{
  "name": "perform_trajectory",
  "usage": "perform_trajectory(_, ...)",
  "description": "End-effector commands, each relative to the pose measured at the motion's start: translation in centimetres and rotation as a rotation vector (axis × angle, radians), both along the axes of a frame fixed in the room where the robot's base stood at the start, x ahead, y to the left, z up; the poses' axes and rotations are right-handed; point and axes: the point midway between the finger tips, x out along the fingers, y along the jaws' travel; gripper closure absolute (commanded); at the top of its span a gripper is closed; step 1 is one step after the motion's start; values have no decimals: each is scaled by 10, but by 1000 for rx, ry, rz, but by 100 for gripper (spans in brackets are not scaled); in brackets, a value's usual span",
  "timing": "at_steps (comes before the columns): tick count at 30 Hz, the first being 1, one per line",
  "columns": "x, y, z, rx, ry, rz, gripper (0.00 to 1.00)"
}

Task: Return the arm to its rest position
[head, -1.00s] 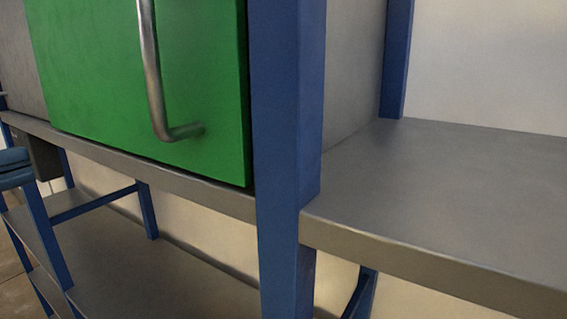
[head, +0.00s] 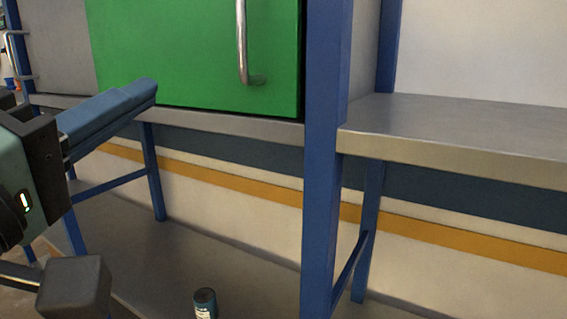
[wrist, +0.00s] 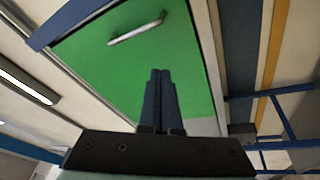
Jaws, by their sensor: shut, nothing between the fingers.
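My gripper (head: 150,88) is at the left of the head view, its blue fingers together and pointing up and to the right. In the wrist view my gripper (wrist: 161,74) is also closed, with nothing between the fingertips. A green washer door (head: 190,55) with a curved metal handle (head: 242,45) is beyond it. In the head view the fingertips overlap the door's lower left part; I cannot tell the exact gap. The green door (wrist: 190,80) and its handle (wrist: 137,29) show ahead of the fingers in the wrist view, the handle apart from them.
A blue post (head: 325,150) stands right of the door. A bare metal counter (head: 450,125) extends right of it. A dark can (head: 205,303) with a pale label stands low on the lower shelf (head: 190,250). The wall behind has blue and yellow stripes.

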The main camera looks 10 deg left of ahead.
Motion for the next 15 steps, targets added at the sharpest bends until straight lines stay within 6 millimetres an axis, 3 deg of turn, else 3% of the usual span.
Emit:
perform_trajectory(3,20,-43,-9,215,-153,114,100)
perform_trajectory(6,22,-79,-9,414,-286,251,100)
perform_trajectory(12,-4,-139,-3,744,-495,527,100)
perform_trajectory(15,-18,-156,1,843,-554,624,100)
